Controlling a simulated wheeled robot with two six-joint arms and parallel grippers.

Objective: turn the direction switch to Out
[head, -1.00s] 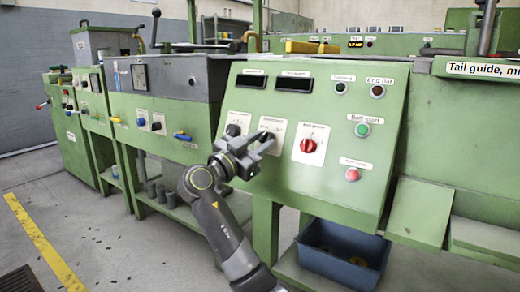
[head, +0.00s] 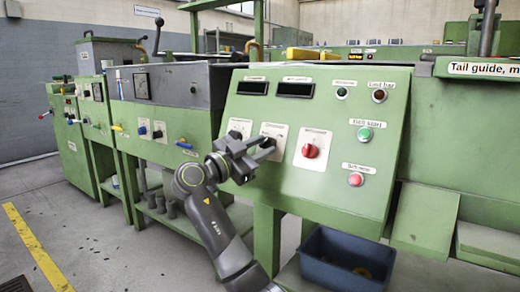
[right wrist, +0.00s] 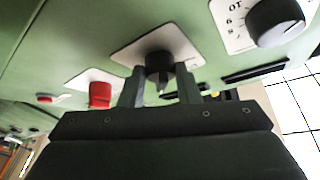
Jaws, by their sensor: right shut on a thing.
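The direction switch is a black knob on a white plate (head: 281,129) on the sloped green panel, left of a red knob. Its label is too small to read in the head view. My right gripper (head: 266,147) is at this knob and partly hides it. In the right wrist view the black knob (right wrist: 159,64) sits between the two fingertips of the right gripper (right wrist: 161,84), which is shut on it. The knob's pointer hangs down between the fingers, but the position it marks cannot be read. My left gripper is not in view.
The red knob (head: 310,151) is right of the switch, and another black knob (right wrist: 275,22) is on its other side. A green button (head: 364,133) and a red button (head: 355,180) are farther right. A blue bin (head: 345,262) stands below the panel.

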